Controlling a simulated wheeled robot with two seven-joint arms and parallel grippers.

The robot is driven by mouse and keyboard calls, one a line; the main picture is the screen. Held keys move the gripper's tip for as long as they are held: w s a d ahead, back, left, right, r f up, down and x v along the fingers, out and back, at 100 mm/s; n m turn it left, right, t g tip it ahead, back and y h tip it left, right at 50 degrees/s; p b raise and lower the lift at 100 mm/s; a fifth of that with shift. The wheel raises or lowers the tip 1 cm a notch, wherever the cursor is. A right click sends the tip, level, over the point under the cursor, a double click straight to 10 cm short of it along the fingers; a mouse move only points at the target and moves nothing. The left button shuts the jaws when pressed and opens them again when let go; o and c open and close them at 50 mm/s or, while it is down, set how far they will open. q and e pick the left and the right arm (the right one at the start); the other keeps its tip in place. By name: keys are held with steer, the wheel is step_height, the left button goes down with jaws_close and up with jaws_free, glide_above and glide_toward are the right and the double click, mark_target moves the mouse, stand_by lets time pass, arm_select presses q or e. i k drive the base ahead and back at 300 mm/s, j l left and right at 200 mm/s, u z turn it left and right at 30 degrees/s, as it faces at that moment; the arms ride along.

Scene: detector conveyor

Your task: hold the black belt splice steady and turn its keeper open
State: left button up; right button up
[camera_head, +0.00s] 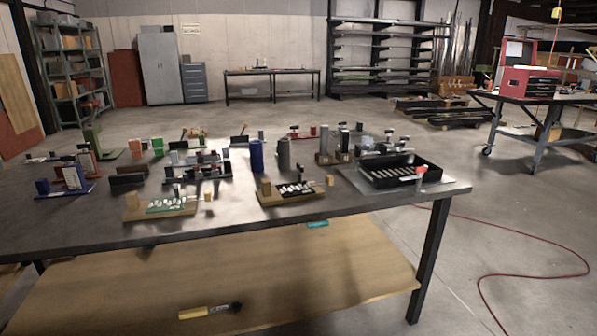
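A black belt splice (297,189), black with pale markings, appears to lie on a tan wooden base (285,200) near the table's front edge, right of centre. Small tan upright blocks stand at its left end (266,187) and right end (330,180). The keeper is too small to make out, and I cannot tell how it is turned. A similar green piece (172,204) lies on another tan base to the left. Neither of my grippers is in view.
The grey table (230,215) is crowded with small fixtures and blocks. A black tray (436,176) stands at its right end. A blue cylinder (257,156) and a grey cylinder (284,154) stand behind the splice. A yellow-handled tool (205,312) lies on the lower shelf.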

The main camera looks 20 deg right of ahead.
mark_target(300, 166)
steer(key=i+l+u, duration=0.15)
steer(key=i+l, duration=0.45)
steer(key=i+l+u, duration=0.1)
steer(key=i+l, duration=0.45)
steer(key=i+l+u, duration=0.15)
steer(key=i+l, duration=0.4)
steer(key=l, duration=0.25)
